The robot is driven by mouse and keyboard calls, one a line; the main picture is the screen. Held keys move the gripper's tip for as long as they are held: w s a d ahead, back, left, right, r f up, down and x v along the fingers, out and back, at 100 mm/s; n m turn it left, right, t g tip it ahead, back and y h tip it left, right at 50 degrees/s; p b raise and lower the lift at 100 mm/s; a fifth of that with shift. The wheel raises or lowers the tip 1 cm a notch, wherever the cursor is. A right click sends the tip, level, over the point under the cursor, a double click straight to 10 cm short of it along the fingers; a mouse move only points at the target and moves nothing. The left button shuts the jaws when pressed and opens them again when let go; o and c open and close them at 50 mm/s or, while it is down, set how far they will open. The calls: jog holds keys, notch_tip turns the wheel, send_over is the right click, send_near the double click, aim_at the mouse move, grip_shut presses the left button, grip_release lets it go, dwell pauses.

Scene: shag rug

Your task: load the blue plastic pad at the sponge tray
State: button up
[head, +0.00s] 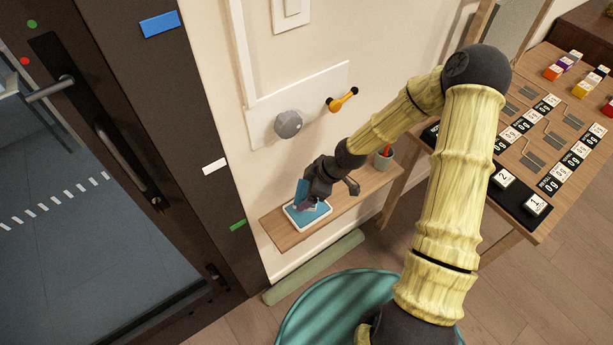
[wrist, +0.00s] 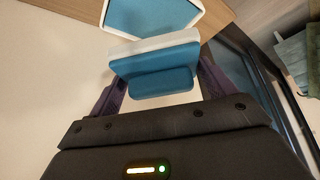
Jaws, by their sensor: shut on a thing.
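The blue plastic pad (head: 301,190) is held upright in my gripper (head: 311,196), over the small shelf. In the wrist view the pad (wrist: 155,66) sits between the two dark purple fingers and shows a blue face with a pale edge. The sponge tray (head: 292,222) is a shallow white-rimmed tray with a blue inside, lying on the shelf. It also shows at the top of the wrist view (wrist: 199,15), just beyond the pad. My gripper is above the tray. Whether the pad touches the tray is hard to tell.
The wooden shelf (head: 345,203) runs along the wall, with a grey pot (head: 384,160) at its right end. A grey knob (head: 288,124) and a yellow-handled lever (head: 343,99) stick out from the wall panel above. A dark door (head: 120,150) stands left.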

jog(key=shift+f, duration=0.1)
dwell(0.3)
notch_tip(320, 180, down, 2)
jog(key=shift+d+b, duration=0.1)
jog(key=shift+b, duration=0.95)
notch_tip(320, 180, down, 4)
jog(key=b, duration=0.3)
jog(key=shift+s+f+b, duration=0.1)
jog(key=shift+f+b, duration=0.1)
jog(key=shift+b, duration=0.1)
dwell(1.4)
jog(key=shift+r, duration=0.1)
jog(key=shift+r+p, duration=3.2)
jog(key=shift+r, duration=0.3)
